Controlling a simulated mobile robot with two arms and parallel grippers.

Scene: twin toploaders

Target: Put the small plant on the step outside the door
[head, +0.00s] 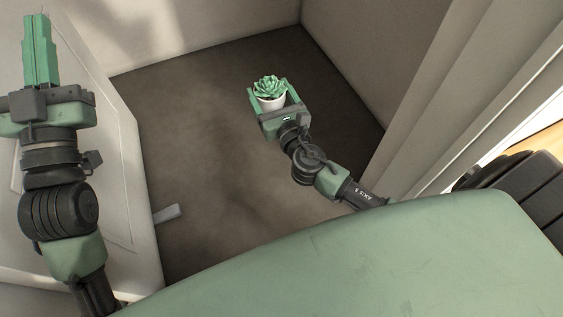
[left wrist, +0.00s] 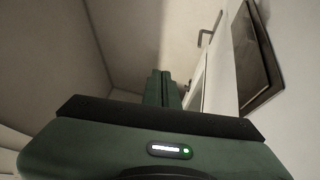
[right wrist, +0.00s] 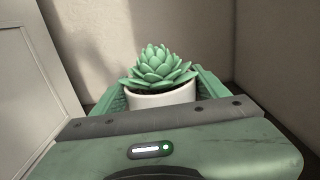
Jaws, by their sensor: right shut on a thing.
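The small plant, a green succulent (head: 269,87) in a white pot (head: 271,103), is between the fingers of my right gripper (head: 268,96). My right gripper is shut on the pot, over the dark floor. The right wrist view shows the succulent (right wrist: 158,69) upright in its pot (right wrist: 160,97), with a finger on either side; the pot's base is hidden. I cannot tell whether the pot touches the floor. My left gripper (head: 40,50) is empty, its fingers together, above the open white door (head: 120,190). Its fingers also show together in the left wrist view (left wrist: 165,88).
The dark brown floor (head: 210,140) is a bare recess with pale walls (head: 200,35) behind and at right. A pale handle (head: 167,213) sticks out from the door's edge. Pale vertical frame parts (head: 440,100) stand at right, close to my right arm.

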